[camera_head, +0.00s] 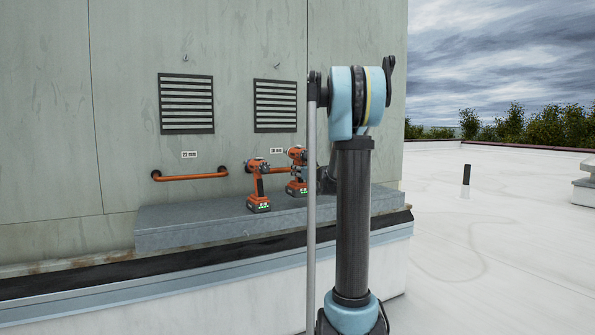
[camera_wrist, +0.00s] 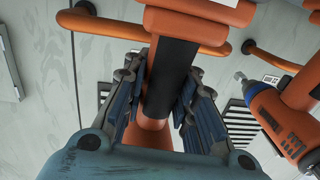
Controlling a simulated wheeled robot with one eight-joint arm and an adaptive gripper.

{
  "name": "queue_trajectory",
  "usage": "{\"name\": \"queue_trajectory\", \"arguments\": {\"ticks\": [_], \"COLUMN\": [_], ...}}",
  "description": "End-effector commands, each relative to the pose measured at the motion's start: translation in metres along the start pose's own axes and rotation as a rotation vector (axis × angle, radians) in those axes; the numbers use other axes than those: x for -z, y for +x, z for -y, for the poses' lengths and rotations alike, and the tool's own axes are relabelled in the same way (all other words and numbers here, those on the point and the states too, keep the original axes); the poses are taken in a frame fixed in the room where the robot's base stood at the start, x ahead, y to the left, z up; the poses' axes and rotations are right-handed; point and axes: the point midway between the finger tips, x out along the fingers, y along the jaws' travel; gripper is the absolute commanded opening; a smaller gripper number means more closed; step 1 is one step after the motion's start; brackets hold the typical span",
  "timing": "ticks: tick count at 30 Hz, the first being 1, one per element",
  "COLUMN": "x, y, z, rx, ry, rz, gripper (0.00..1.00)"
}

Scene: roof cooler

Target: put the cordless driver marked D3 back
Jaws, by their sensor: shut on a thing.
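In the wrist view my gripper (camera_wrist: 162,85) is shut around the black and orange handle of a cordless driver (camera_wrist: 176,62), with a finger on each side. This appears to be the right-hand orange driver (camera_head: 298,160) in the head view, beside my arm; its base shows at the grey ledge, and I cannot tell whether it touches. A second orange driver (camera_head: 257,183) stands upright on the ledge to its left. That one also shows at the right of the wrist view (camera_wrist: 290,130). I cannot read a D3 mark on either. My arm hides most of the gripper in the head view.
The grey ledge (camera_head: 190,225) runs along a wall with two louvred vents (camera_head: 186,104) (camera_head: 275,105). Small label plates (camera_head: 189,154) (camera_head: 277,150) sit below them. An orange rail (camera_head: 190,176) juts from the wall at left. The ledge's left part is clear.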

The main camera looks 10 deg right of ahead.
Motion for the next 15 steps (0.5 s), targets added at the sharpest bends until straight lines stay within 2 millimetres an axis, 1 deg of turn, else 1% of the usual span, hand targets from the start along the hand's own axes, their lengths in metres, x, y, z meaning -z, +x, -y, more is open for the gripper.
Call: {"name": "queue_trajectory", "arguments": {"ticks": [4,10,15], "x": [-0.010,-0.033,-0.042], "y": [0.001,0.002,0.002], "z": [0.000,-0.001,-0.001], "rx": [0.000,0.000,0.000], "ry": [0.001,0.001,0.001], "rz": [-0.001,-0.001,-0.001], "gripper": [0.00,0.00,0.00]}}
